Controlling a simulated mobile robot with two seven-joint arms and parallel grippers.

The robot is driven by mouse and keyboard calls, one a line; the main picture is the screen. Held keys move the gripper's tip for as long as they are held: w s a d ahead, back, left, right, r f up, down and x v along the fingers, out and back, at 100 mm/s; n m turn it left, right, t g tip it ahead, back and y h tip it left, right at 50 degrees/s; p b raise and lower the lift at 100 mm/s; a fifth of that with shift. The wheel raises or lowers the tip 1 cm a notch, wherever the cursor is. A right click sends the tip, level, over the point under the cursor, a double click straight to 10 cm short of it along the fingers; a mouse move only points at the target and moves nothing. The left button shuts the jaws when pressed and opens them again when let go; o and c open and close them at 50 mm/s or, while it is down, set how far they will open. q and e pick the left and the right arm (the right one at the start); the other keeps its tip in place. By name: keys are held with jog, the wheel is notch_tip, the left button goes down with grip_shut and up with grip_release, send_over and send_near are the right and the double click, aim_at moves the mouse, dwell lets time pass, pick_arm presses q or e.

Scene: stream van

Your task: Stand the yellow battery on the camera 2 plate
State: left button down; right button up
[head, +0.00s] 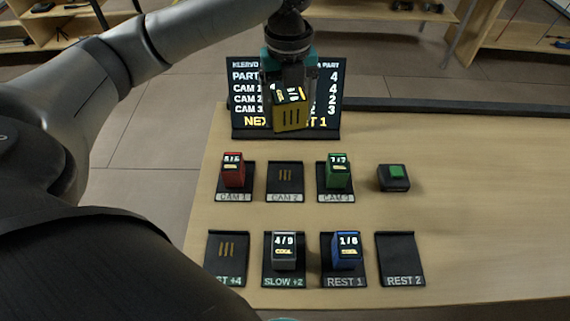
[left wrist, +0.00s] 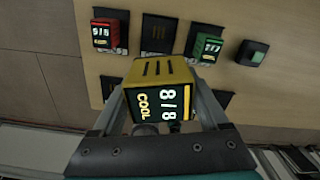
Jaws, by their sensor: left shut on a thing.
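My left gripper (head: 289,85) is shut on the yellow battery (head: 292,118) and holds it up in the air, in front of the dark display board. In the left wrist view the yellow battery (left wrist: 160,72) reads 8/8 and COOL between the fingers (left wrist: 165,110). The camera 2 plate (head: 285,174), labelled CAM 2, is empty in the middle of the back row. It also shows in the left wrist view (left wrist: 158,32).
A red battery (head: 233,169) stands on CAM 1 and a green battery (head: 337,170) on CAM 3, flanking the empty plate. A green button box (head: 395,177) sits right. In front, a grey battery (head: 285,249) and a blue battery (head: 347,249) stand on plates; REST 2 (head: 400,262) is empty.

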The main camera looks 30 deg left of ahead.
aim_at(285, 179)
pick_arm(q)
jog(key=shift+w+a+m, duration=0.2)
jog(key=shift+a+m, duration=0.2)
jog(key=shift+m, duration=0.8)
jog(key=shift+f, duration=0.3)
notch_tip(285, 179, down, 19)
jog(key=b, duration=0.5)
jog(key=shift+f, duration=0.25)
jog(key=shift+f, duration=0.15)
grip_release()
notch_tip(285, 179, up, 12)
jog(key=p, duration=0.3)
